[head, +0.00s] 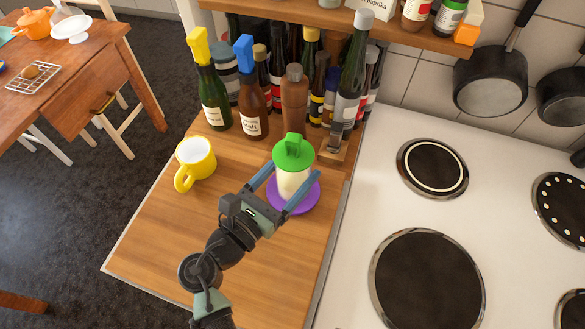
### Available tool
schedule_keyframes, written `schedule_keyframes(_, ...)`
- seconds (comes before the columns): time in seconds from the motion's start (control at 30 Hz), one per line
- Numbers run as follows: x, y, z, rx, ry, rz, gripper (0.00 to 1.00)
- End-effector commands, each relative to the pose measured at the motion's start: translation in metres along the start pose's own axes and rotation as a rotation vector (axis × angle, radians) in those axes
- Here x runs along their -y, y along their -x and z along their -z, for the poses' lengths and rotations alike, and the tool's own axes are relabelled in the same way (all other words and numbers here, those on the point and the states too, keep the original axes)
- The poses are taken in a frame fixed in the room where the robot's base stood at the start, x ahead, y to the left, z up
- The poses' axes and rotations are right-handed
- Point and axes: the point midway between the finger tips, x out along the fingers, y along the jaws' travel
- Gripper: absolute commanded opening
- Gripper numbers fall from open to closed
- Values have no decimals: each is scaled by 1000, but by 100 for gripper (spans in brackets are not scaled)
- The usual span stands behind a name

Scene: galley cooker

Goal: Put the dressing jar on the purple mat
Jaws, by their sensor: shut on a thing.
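The dressing jar (290,182), pale cream with a green handled lid, stands upright over the purple mat (309,200). The mat is a round disc on the wooden counter. Its rim shows around the jar's lower right and front. From this angle I cannot tell whether the jar's base touches the mat or is slightly above it. My gripper (287,189) is shut on the jar, with one blue finger on each side of it. Part of the mat is hidden behind the jar and the fingers.
A yellow mug (194,161) stands left of the jar. Several bottles (252,95) crowd behind it, with a small wooden holder (333,150) close by. The white cooker (385,211) with dark hotplates is to the right. The front counter (158,235) is clear.

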Motion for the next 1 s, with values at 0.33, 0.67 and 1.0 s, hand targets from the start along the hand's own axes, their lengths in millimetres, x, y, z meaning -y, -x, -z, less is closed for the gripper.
schedule_keyframes(0.33,0,0,2,0,0,0,100)
schedule_keyframes(0.67,-1,17,1,-1,1,-4,100)
schedule_keyframes(1.0,-1,89,1,-1,0,-5,100)
